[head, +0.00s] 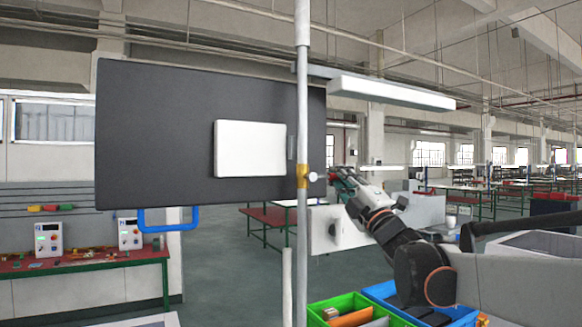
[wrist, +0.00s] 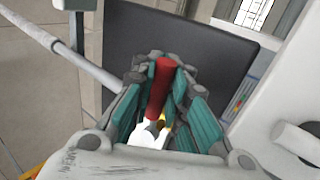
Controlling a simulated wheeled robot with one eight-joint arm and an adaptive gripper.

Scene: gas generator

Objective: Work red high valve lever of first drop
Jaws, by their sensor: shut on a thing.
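A red lever (wrist: 160,86) shows in the wrist view, running lengthwise between the teal-padded fingers of my gripper (wrist: 159,66). The gripper is shut on it. White and yellow valve parts (wrist: 150,133) show at the lever's lower end. In the head view, my gripper (head: 342,179) reaches in from the right to a brass valve fitting (head: 302,175) on a vertical grey pipe (head: 302,110). A white round part (head: 313,177) sits on the fitting's right side. The lever cannot be made out clearly in the head view, with the fingers around it.
A large dark panel (head: 150,130) with a white box (head: 249,149) stands behind the pipe. A green bin (head: 345,305) and a blue bin (head: 383,292) lie below my arm. A red-topped workbench (head: 85,261) stands at left.

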